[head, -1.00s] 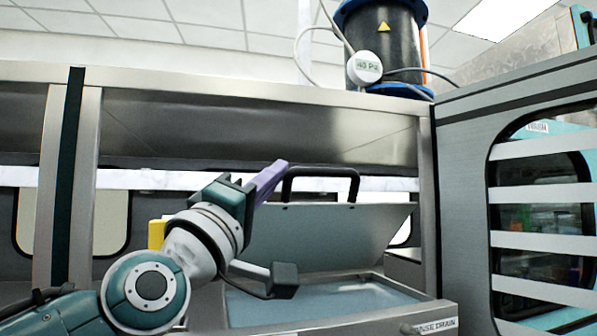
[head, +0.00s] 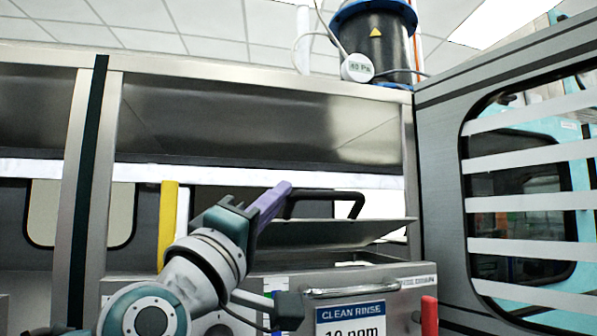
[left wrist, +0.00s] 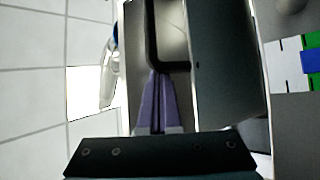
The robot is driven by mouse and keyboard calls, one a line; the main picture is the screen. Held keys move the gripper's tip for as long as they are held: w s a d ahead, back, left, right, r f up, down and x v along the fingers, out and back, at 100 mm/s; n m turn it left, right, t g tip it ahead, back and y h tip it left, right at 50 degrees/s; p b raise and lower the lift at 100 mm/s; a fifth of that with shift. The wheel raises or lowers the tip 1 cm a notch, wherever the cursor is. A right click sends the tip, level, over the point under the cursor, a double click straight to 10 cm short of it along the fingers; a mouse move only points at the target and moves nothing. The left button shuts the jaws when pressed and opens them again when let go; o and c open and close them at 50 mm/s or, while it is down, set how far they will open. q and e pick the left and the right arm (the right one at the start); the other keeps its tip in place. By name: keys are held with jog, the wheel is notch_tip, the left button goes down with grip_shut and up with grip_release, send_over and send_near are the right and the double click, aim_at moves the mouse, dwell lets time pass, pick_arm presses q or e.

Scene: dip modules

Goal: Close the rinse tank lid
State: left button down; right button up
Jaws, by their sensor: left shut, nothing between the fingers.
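The rinse tank lid (head: 340,232) is a grey metal panel with a black bar handle (head: 335,194). In the head view it is tilted low above the tank (head: 385,272), still partly raised. My left gripper (head: 272,203) has purple fingers, shut and empty, at the left end of the handle. In the left wrist view the fingers (left wrist: 158,100) point at the black handle (left wrist: 152,40), with the dark lid panel (left wrist: 225,60) beside them. Whether they touch the handle I cannot tell. My right gripper is not in view.
A blue "CLEAN RINSE" sign (head: 352,314) and a metal front handle (head: 350,291) are on the tank's front. A red post (head: 429,315) stands at right. A yellow post (head: 167,225) is behind my left arm. A grey door with a slatted window (head: 440,160) stands at right.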

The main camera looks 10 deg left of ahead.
pick_arm(q)
jog(key=shift+s+d+f+b, duration=0.1)
jog(key=shift+s+f+b, duration=0.1)
jog(key=shift+f+b, duration=0.45)
jog(key=shift+s+d+f+b, duration=0.1)
jog(key=shift+s+f+b, duration=0.2)
jog(key=shift+f, duration=0.7)
jog(key=shift+s+d+f+b, duration=0.15)
jog(key=shift+f+b, duration=0.3)
jog(key=shift+f, duration=0.35)
jog(key=shift+a, duration=0.1)
